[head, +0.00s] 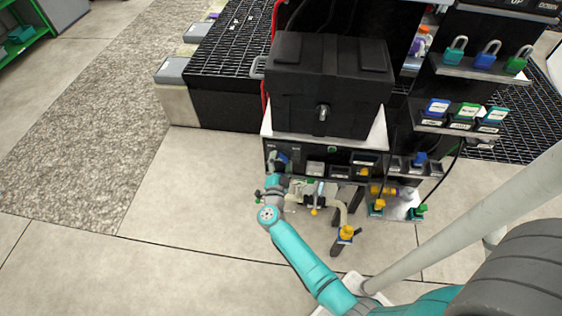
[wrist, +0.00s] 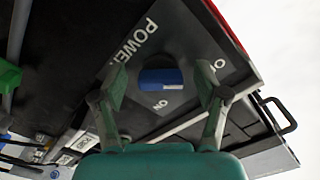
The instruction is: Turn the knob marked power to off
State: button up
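The power knob (wrist: 160,78) is a blue bar handle on a dark round base, on a black panel beside the white word POWER. In the wrist view the ON mark (wrist: 160,104) is below it, and another mark at the right is partly hidden by a finger. The bar lies level in that view. My gripper (wrist: 162,82) is open, with one finger on each side of the knob and visible gaps to it. In the head view my gripper (head: 275,167) is at the panel's left end, partly hiding the blue knob (head: 283,158).
A black case (head: 325,85) stands above the panel. Pipes with valves (head: 320,196) are to the right of my gripper. Padlocks (head: 486,55) and coloured buttons (head: 465,115) are at the right. A black grate (head: 230,50) is at the left. The floor in front is clear.

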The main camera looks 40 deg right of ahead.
jog(key=v, duration=1.2)
jog(key=shift+s, duration=0.15)
dwell(0.4)
jog(key=s+a+r+n+t+y, duration=0.1)
jog(key=s+a+r+n+y, duration=0.3)
jog(key=s, duration=0.7)
jog(key=s+a+r+n+t+y, duration=0.1)
jog(key=s+a+r+n+y, duration=0.4)
jog(key=s+r+n, duration=0.3)
jog(key=s+a+r+n+t+y, duration=0.1)
jog(key=s+a+r+n+y, duration=0.4)
jog(key=s, duration=0.8)
notch_tip(320, 180, up, 3)
jog(key=shift+s+f+n+t, duration=0.2)
jog(key=shift+s+n+t, duration=0.15)
jog(key=shift+n, duration=0.75)
